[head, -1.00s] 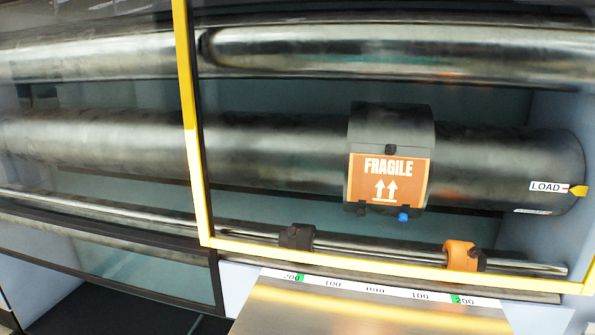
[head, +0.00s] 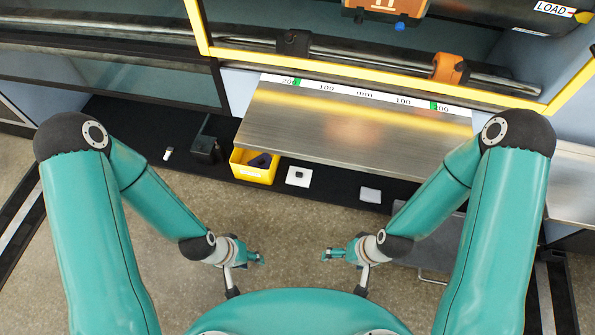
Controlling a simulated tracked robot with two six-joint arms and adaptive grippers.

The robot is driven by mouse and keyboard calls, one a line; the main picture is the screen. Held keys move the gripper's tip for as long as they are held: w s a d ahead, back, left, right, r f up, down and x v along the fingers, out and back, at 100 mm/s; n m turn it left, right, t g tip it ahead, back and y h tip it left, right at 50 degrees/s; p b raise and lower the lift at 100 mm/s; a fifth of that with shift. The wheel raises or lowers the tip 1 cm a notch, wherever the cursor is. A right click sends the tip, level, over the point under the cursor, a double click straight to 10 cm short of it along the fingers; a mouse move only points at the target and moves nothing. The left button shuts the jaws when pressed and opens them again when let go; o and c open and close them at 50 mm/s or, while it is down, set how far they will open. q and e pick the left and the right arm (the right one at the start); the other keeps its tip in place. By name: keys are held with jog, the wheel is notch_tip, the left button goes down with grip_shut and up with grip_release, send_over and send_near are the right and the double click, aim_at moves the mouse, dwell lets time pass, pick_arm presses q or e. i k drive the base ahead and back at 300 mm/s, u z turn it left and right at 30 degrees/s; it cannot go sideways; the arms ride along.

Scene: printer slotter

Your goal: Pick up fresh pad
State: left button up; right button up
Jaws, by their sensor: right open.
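A pale, flat, square pad (head: 370,195) lies on the black shelf below the steel plate, right of centre. A white square (head: 299,177) with a dark spot lies to its left; I cannot tell for sure which is the fresh pad. My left gripper (head: 260,258) hangs over the floor in front of the shelf, apart from both, and its jaws are too small to read. My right gripper (head: 325,256) is open and empty, below and left of the pale pad.
A steel plate (head: 350,125) with a millimetre scale overhangs the shelf. A yellow bin (head: 253,172) with dark contents and a black box (head: 205,148) stand left on the shelf. A yellow frame (head: 380,74) crosses above. The floor between the grippers is clear.

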aim_at(300, 177)
jog(key=u, duration=1.85)
jog(key=i, duration=0.1)
jog(key=z, duration=3)
jog(key=k, duration=1.35)
jog(key=u, duration=0.75)
jog(key=i, duration=1)
jog(key=z, duration=0.05)
